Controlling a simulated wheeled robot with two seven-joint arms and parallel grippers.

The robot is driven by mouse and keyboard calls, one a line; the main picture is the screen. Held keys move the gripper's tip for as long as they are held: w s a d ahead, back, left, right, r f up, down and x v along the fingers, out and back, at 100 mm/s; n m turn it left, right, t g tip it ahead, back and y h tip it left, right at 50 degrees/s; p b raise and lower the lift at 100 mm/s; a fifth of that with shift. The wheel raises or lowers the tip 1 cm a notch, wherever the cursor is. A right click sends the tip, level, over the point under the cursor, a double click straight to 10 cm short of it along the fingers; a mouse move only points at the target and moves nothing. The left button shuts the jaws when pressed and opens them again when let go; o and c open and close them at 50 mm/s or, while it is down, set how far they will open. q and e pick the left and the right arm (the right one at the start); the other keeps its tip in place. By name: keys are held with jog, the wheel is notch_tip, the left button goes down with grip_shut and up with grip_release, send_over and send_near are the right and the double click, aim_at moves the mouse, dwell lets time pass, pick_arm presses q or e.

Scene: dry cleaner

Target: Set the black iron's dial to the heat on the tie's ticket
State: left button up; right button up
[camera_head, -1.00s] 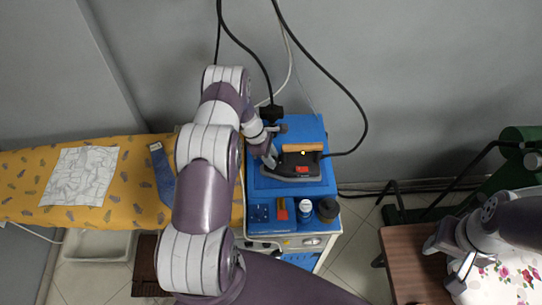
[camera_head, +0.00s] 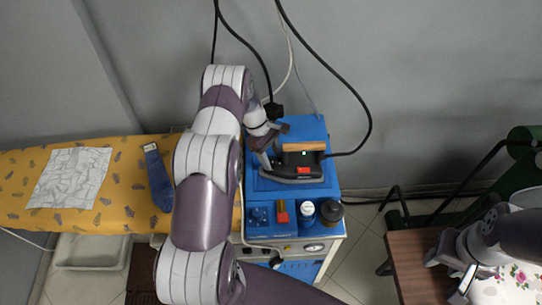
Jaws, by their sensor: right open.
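The black iron (camera_head: 300,160), with a tan wooden handle, sits on the blue top of the steam station. A red patch and a small pale greenish spot show on its body; I cannot read a dial setting. My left gripper (camera_head: 270,161) is at the iron's left end, close against it; its fingers are small and partly hidden, so whether they are open or shut is unclear. The blue tie (camera_head: 157,177) lies on the yellow ironing board; a small pale mark shows near its top, with no readable text. My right gripper (camera_head: 456,283) is open, at the lower right, away from the iron.
The blue steam station (camera_head: 324,185) carries a white-capped container (camera_head: 307,209), a dark jar (camera_head: 331,211) and a red item (camera_head: 282,211) at its front. Black cables hang above the iron. A white patterned cloth (camera_head: 70,177) lies on the board (camera_head: 118,210). A brown table (camera_head: 408,262) stands right.

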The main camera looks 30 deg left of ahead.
aim_at(272, 159)
pick_arm(q)
jog(key=shift+a+r+b, duration=0.25)
jog(key=shift+r+b, duration=0.05)
jog(key=shift+r, duration=0.05)
jog(key=v, duration=0.3)
jog(key=shift+w+a+r, duration=0.1)
jog(key=shift+r, duration=0.2)
jog(key=p+v, duration=0.8)
jog(key=p, duration=0.3)
jog(key=shift+r, duration=0.1)
